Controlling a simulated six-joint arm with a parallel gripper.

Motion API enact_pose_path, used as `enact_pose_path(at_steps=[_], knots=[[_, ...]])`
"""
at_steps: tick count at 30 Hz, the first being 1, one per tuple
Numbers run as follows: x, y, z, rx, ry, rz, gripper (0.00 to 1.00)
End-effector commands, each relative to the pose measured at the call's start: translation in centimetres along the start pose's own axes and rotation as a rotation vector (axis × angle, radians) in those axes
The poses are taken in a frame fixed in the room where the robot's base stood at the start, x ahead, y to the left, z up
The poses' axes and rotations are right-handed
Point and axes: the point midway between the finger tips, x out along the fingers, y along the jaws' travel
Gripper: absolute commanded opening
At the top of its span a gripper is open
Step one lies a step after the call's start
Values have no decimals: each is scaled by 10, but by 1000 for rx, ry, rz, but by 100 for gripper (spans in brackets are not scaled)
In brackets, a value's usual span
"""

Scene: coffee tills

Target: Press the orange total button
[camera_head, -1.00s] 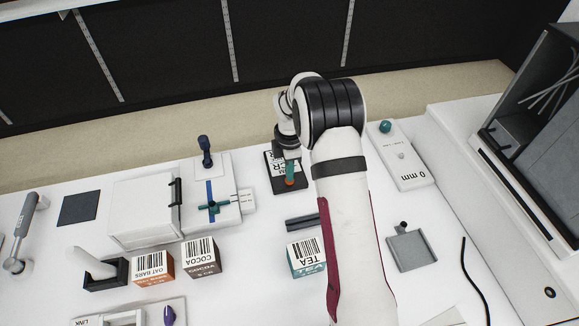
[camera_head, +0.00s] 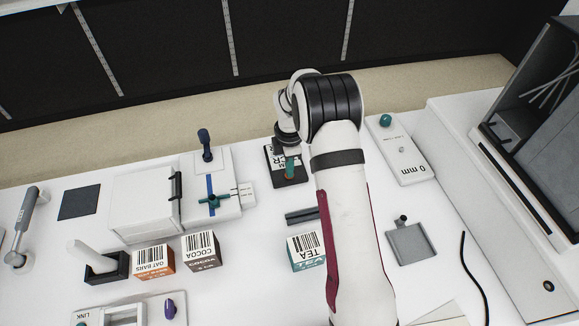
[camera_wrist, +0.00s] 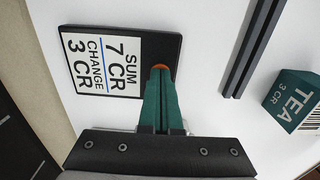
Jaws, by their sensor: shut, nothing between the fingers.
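The total pad is a dark panel (camera_wrist: 176,42) with a white display (camera_wrist: 103,62) reading "SUM 7 CR CHANGE 3 CR". The orange button (camera_wrist: 161,68) is on the panel beside the display, and only a small part of it shows past my fingertips. In the head view the dark panel (camera_head: 299,181) lies left of my forearm, partly hidden by my wrist. My gripper (camera_wrist: 160,78) has teal fingers, shut and empty, with their tips over the orange button. Whether they touch it or press it down, I cannot tell. My gripper (camera_head: 290,175) points down at the panel in the head view.
A teal TEA box (camera_head: 306,251) and a dark rail (camera_head: 301,216) stand nearer the camera. COCOA (camera_head: 201,251) and OAT BARS (camera_head: 153,262) boxes are to the left. A white device reading "0 mm" (camera_head: 402,150) lies right of my arm. White counter surrounds the panel.

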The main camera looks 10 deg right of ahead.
Motion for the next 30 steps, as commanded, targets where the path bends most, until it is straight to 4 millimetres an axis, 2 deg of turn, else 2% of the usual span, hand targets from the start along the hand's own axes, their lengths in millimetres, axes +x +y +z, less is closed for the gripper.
enact_pose_path(at_steps=[2,12,15,30], knots=[[-2,0,0,0,0,0,0],[-46,0,0,0,0,1,0],[-53,0,0,-1,0,0,0],[-54,0,0,0,0,0,0]])
